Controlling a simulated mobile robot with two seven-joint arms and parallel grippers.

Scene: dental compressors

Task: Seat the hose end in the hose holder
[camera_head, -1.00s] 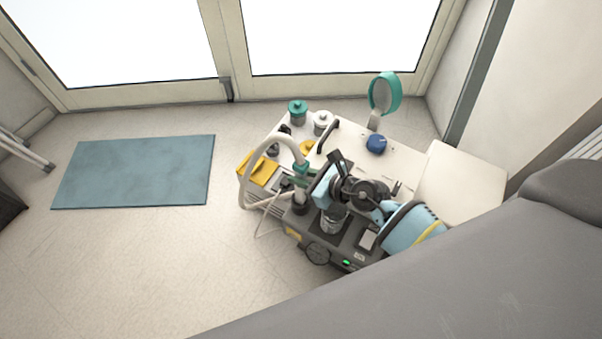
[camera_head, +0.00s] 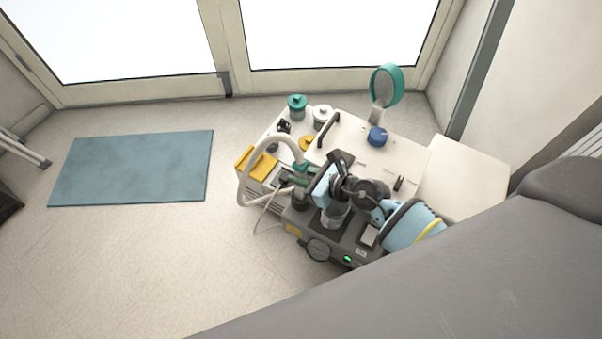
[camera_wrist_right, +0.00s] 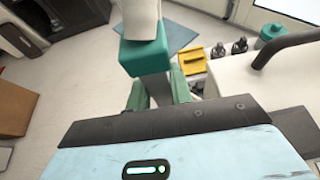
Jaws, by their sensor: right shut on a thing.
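The cream hose (camera_head: 243,178) arches up on the left side of the compressor cart and curves down to its green-collared end. My right gripper (camera_head: 302,174) is shut on this hose end, over the left part of the cart. In the right wrist view the green collar (camera_wrist_right: 145,54) stands between the green fingers, with the cream hose (camera_wrist_right: 139,14) rising above it. My own wrist hides part of the cart below. I cannot clearly pick out the hose holder in either view. My left gripper does not show.
A yellow tray (camera_head: 257,165), a green-lidded jar (camera_head: 297,106) and a white-lidded jar (camera_head: 322,116) are close by. A dark handle (camera_head: 329,132), a blue knob (camera_head: 377,137) and a green ring on a stand (camera_head: 387,86) are farther right. Open floor surrounds the blue mat (camera_head: 135,168).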

